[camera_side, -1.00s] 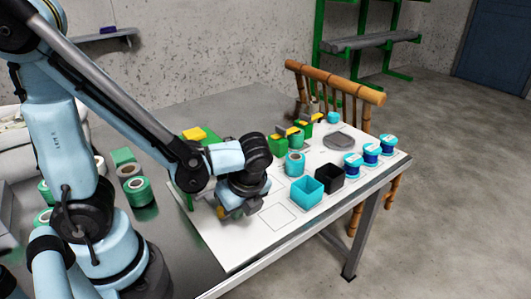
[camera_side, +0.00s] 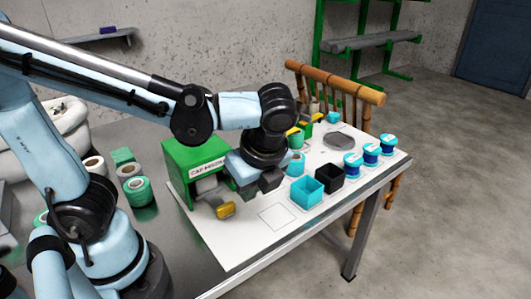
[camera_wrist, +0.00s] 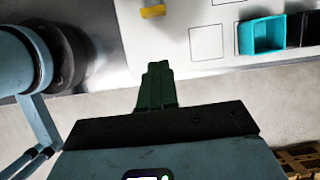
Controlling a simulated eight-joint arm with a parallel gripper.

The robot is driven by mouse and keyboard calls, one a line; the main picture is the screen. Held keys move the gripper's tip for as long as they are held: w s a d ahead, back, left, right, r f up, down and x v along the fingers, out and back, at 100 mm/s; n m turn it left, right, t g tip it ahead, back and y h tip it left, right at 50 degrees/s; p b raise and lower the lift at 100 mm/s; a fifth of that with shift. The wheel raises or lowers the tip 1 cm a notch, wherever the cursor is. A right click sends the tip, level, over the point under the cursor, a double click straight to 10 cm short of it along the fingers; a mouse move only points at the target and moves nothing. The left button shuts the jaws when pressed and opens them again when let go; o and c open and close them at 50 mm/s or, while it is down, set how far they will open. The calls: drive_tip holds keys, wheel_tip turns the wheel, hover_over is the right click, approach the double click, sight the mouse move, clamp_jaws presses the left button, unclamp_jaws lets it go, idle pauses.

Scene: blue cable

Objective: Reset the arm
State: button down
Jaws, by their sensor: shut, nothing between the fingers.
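My gripper (camera_side: 268,183) is raised above the white work board (camera_side: 240,247), in front of the right side of the green machine (camera_side: 190,155) in the side view. In the wrist view my gripper's dark green fingers (camera_wrist: 157,72) are together, with nothing between them. The machine has partly readable lettering that starts with "CAP". A yellow piece (camera_side: 226,210) sticks out low at its front and also shows at the top of the wrist view (camera_wrist: 152,11). My gripper is apart from it.
A cyan bin (camera_side: 307,193) and a black bin (camera_side: 329,178) stand right of my gripper. The board's front left, with an outlined square (camera_side: 277,217), is clear.

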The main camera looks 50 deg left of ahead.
drive_tip(key=w+a+n+t+h, duration=0.4)
drive_tip(key=n+t, duration=0.3)
drive_tip(key=n, duration=1)
drive_tip(key=shift+a+r+n, duration=0.4)
drive_tip(key=shift+a+r, duration=0.05)
drive_tip(key=shift+a, duration=0.45)
